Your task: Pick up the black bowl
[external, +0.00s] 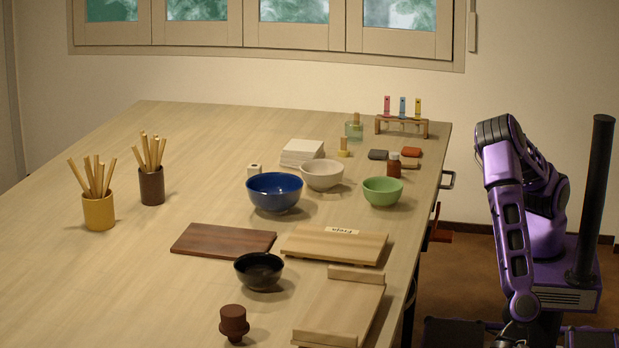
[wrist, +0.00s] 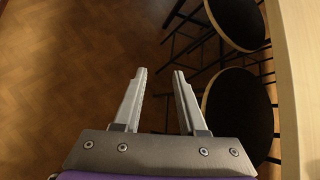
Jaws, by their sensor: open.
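The black bowl (external: 259,271) stands upright on the light wooden table (external: 130,265) in the external view, near the front, beside the wooden boards. It looks empty. My gripper shows in the wrist view (wrist: 158,75), open, with nothing between its fingers. It is over the floor beside the table edge, away from the bowl. In the external view my arm is folded at the right of the table, and the gripper itself is not clearly visible there. The bowl is not in the wrist view.
Close to the bowl are a dark board (external: 222,241), a light board (external: 334,245), another light board (external: 340,312) and a brown knobbed object (external: 233,324). A blue bowl (external: 275,194), white bowl (external: 322,175) and green bowl (external: 382,191) stand behind. Dark-seated stools (wrist: 238,115) stand by the table edge.

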